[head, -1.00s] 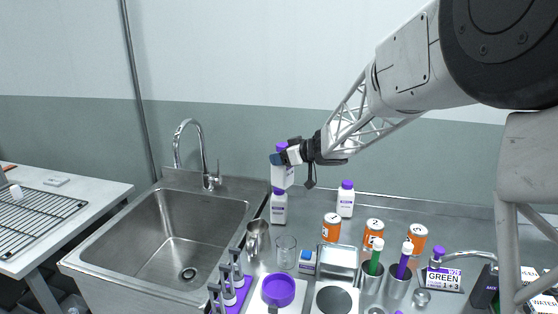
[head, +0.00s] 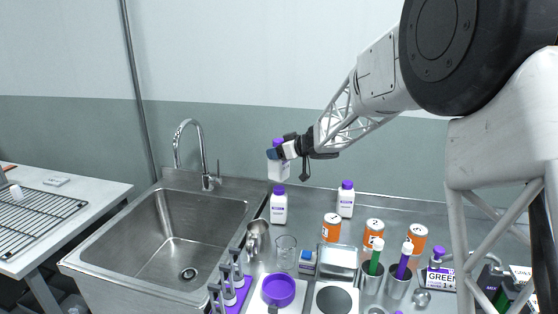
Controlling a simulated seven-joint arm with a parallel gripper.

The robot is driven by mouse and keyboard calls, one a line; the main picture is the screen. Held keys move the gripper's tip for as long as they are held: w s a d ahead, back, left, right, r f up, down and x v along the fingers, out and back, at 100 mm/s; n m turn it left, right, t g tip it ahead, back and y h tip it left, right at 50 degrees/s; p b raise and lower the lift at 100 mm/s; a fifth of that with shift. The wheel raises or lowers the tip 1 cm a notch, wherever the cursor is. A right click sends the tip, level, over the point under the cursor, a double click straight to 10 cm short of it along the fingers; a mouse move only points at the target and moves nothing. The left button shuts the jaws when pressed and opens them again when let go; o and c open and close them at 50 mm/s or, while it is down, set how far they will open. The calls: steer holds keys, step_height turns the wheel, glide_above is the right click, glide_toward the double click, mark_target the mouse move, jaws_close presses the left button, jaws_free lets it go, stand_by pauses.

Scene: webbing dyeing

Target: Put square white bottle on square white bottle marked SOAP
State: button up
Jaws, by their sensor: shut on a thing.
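My gripper (head: 279,153) is shut on a square white bottle (head: 278,171) with a purple cap, held upright in the air at the back of the counter. A second square white bottle (head: 279,208) with a purple cap stands on the counter beside the sink. The held bottle appears just above its cap, with a thin gap in the picture; its depth relative to that cap is hard to tell. A third white bottle (head: 346,203) stands upright to the right. The label words are too small to read, so I cannot tell which one is marked SOAP.
The steel sink (head: 130,251) with its faucet (head: 204,156) lies to the left. Orange-labelled cans (head: 331,229), a metal cup (head: 258,238), a glass beaker (head: 286,252) and a purple bowl (head: 278,290) stand in front. The counter between the two standing bottles is clear.

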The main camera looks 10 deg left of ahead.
steer(key=shift+f, duration=1.6)
steer(key=shift+f, duration=0.2)
steer(key=o, duration=1.2)
steer(key=shift+r, duration=0.2)
steer(key=shift+s+d+r, duration=0.2)
steer(key=shift+d, duration=0.35)
steer(key=v, duration=1)
steer(key=shift+d, duration=0.35)
steer(key=shift+s+r, duration=0.1)
steer(key=shift+r, duration=0.1)
